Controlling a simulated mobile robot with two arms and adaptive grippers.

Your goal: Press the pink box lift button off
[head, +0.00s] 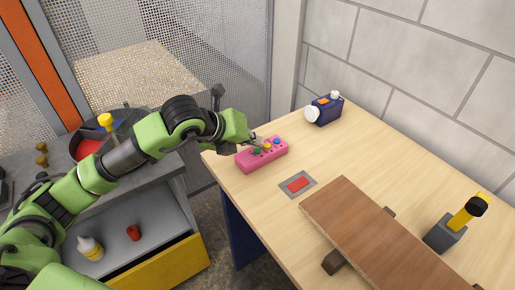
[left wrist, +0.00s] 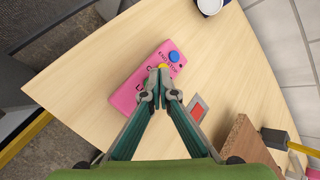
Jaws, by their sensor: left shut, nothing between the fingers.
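The pink box (head: 262,155) lies on the light wooden table, near its left end. My right gripper is not in view.
A red pad on a grey plate (head: 298,184) lies beside the box. A brown board (head: 376,240) rests on dark supports at the front. A dark blue device (head: 324,109) stands at the back. A grey block with a yellow handle (head: 446,233) stands right.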

